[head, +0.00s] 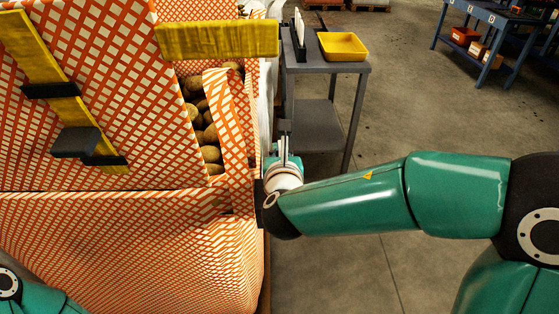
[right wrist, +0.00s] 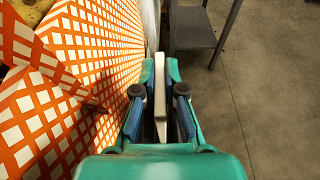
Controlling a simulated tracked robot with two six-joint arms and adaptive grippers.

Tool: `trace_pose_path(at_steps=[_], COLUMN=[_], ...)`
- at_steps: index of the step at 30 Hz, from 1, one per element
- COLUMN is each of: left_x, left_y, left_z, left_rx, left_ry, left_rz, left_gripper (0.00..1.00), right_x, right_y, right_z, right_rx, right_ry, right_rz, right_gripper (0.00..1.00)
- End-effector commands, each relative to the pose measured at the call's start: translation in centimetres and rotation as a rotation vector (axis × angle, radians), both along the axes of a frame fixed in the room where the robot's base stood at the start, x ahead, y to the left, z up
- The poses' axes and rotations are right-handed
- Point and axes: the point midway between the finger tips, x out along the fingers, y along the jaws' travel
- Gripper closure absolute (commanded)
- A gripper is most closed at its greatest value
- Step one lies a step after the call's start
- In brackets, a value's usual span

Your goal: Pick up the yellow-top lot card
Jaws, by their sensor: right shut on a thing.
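My right gripper (head: 284,146) is beside the orange-and-white mesh wall, in front of the grey side table. The right wrist view also shows it (right wrist: 160,100), its fingers shut on a thin white card (right wrist: 160,88) seen nearly edge-on. No yellow top can be made out on this card, so I cannot tell whether it is the yellow-top one. Another white card (head: 299,21) stands upright in a black holder (head: 300,52) on the grey table. My left gripper is out of view; only part of my left arm shows at bottom left.
The grey table (head: 313,66) has a lower shelf and carries a yellow tray (head: 342,47). Potatoes (head: 209,134) lie behind the orange-and-white mesh (head: 130,235) at left. A blue workbench (head: 487,35) stands at far right. The floor between is clear.

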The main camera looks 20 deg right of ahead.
Motion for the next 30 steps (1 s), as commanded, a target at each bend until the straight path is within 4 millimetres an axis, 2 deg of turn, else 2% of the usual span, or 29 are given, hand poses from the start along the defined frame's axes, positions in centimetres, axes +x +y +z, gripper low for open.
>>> trace_pose_path(at_steps=[1,6,8,14,21,25,30], left_x=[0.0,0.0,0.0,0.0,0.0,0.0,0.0], left_y=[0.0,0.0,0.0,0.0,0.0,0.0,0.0], left_z=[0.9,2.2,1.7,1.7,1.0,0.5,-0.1], left_rx=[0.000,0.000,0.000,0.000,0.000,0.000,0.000], left_ry=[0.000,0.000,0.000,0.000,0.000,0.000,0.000], left_rz=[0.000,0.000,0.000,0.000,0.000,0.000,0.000], left_gripper=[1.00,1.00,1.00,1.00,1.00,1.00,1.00], right_x=[0.0,0.0,-0.4,-1.8,-3.7,-4.5,-5.1], right_y=[0.0,0.0,-1.4,-6.1,-13.0,-15.8,-17.9], right_z=[1.7,4.5,3.8,3.7,3.5,3.5,3.5], right_rx=[0.002,0.002,0.000,0.000,0.000,-0.001,0.000], right_ry=[-0.004,-0.003,0.000,-0.001,-0.002,-0.002,-0.002], right_rz=[0.000,0.001,-0.004,-0.009,-0.009,-0.007,-0.003], right_gripper=[1.00,1.00,1.00,1.00,1.00,1.00,1.00])
